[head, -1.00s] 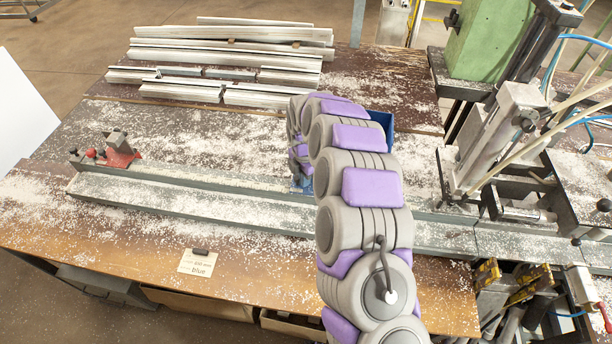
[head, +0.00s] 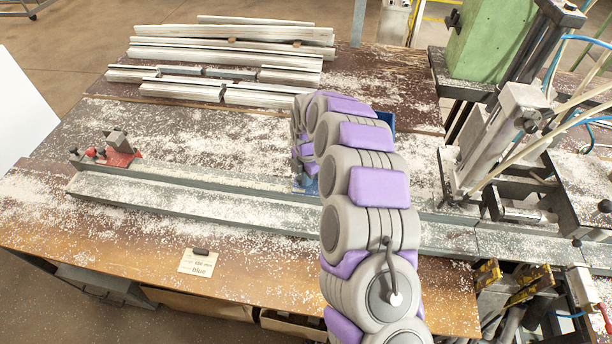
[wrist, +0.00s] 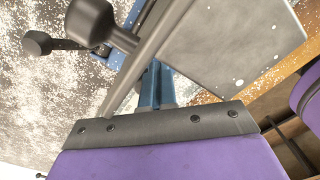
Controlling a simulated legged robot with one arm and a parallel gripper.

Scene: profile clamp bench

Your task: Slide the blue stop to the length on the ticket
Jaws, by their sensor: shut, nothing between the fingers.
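The blue stop (head: 310,186) sits on the long grey rail, mostly hidden behind my arm in the head view. A blue upper part (head: 387,120) shows to the right of my arm. In the wrist view, blue parts (wrist: 155,88) show just beyond my gripper (wrist: 158,118), beside a grey plate (wrist: 235,45) and a lever with dark round knobs (wrist: 90,20). My gripper is shut and holds nothing; I cannot tell whether it touches the stop. The ticket (head: 198,262) lies at the bench's front edge. It reads "blue"; its number is too small to read.
A red stop (head: 122,157) stands at the rail's left end. The grey rail (head: 200,207) is dusted with white chips. Several profiles (head: 220,50) lie at the back. A clamp machine (head: 510,130) with hoses stands at the right. The rail between the two stops looks clear.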

